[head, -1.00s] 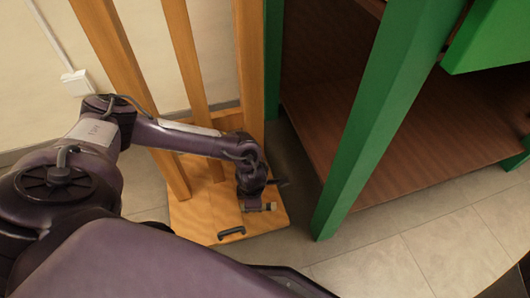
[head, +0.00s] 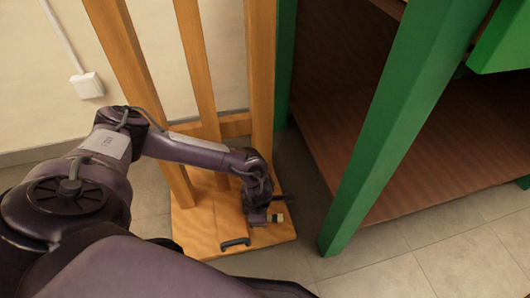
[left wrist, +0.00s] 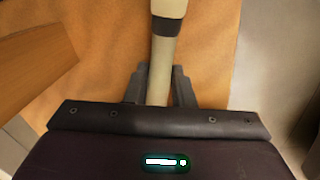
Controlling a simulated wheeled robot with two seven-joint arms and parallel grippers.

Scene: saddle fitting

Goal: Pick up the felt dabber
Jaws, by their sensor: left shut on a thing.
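The felt dabber shows in the left wrist view as a cream round shaft (left wrist: 160,60) with a dark band, running up out of the picture. The fingers of my left gripper (left wrist: 158,85) stand on either side of the shaft and are shut on it. In the head view my left gripper (head: 258,217) is low over the wooden board (head: 200,225), with the dabber's pale end (head: 277,218) showing just to its right. Most of the dabber is hidden there. I cannot tell whether it touches the board. My right gripper is not in view.
Wooden uprights (head: 204,70) rise behind my left arm. A green post (head: 385,130) of a cabinet with a brown shelf stands close on the right. Tiled floor (head: 400,270) is clear in front.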

